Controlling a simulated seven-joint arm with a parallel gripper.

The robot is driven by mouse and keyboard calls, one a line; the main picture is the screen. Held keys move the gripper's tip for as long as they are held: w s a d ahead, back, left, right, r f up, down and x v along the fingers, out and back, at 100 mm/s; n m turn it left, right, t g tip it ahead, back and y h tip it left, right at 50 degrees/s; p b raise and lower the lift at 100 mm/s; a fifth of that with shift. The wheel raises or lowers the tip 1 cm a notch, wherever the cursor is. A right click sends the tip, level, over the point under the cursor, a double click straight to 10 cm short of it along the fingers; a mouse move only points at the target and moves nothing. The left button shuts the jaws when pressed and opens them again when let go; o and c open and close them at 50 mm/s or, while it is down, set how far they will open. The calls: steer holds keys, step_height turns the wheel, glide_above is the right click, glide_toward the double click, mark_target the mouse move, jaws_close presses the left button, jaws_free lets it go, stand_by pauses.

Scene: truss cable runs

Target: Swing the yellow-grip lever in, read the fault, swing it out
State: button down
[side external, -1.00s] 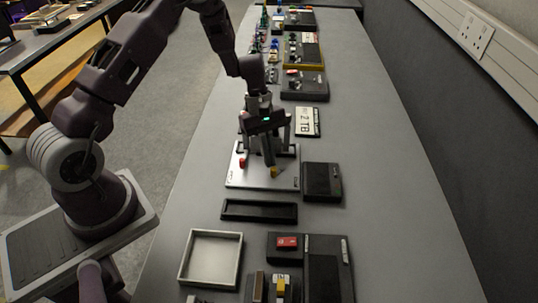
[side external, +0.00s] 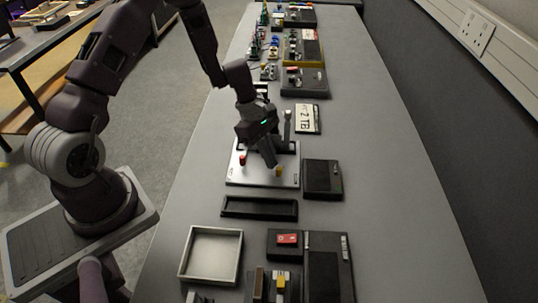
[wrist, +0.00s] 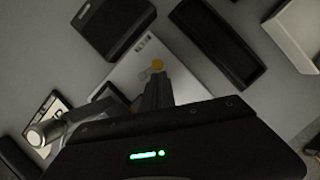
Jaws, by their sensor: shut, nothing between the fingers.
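The yellow grip (side external: 279,171) is at the near right part of a silver plate (side external: 262,181). In the wrist view the yellow grip (wrist: 157,64) shows just beyond the fingertips, above the plate (wrist: 127,72). My gripper (side external: 272,164) is shut and empty, its fingers tilted down close beside the yellow grip; I cannot tell whether they touch. My shut fingers also show in the wrist view (wrist: 157,79). A red grip (side external: 242,160) is at the plate's left. My gripper hides part of the plate's far side. No fault text is legible.
A black box (side external: 322,178) stands right of the plate; it also shows in the wrist view (wrist: 113,22). A shallow black tray (side external: 259,209) and a white tray (side external: 238,260) lie nearer. A lettered card (side external: 308,118) and a grey upright handle (side external: 287,116) are beyond. The right bench is clear.

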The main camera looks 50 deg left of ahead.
steer(key=shift+s+d, duration=0.1)
steer(key=shift+d, duration=0.2)
steer(key=n+t, duration=0.1)
steer(key=n, duration=0.2)
steer(key=shift+s+d, duration=0.1)
steer(key=shift+d, duration=0.1)
steer(key=n, duration=0.1)
steer(key=d+n+y, duration=0.1)
steer(key=shift+n+t, duration=0.4)
steer(key=shift+w+d, duration=0.2)
steer(key=shift+d, duration=0.05)
steer(key=shift+w+a, duration=0.15)
steer(key=shift+w+a, duration=0.4)
steer(key=shift+w, duration=0.05)
